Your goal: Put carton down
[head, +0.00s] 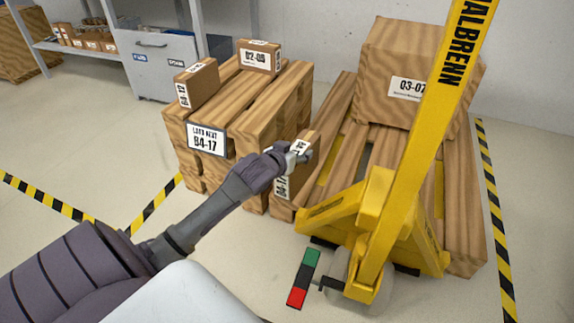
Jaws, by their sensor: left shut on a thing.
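My left gripper (296,155) reaches in from the left and is shut on a small brown carton (302,175) with white labels. Two more small cartons, one at the left (197,84) and one labelled 02-09 (259,57), rest on top of the stack. My right gripper is not in view.
A yellow pallet jack (375,215) stands at the right pallet, its handle (455,70) slanting upward. A large carton labelled 03-07 (390,60) sits on that pallet. A shelf and grey cabinet (165,65) stand behind. Striped tape (155,205) marks the open floor.

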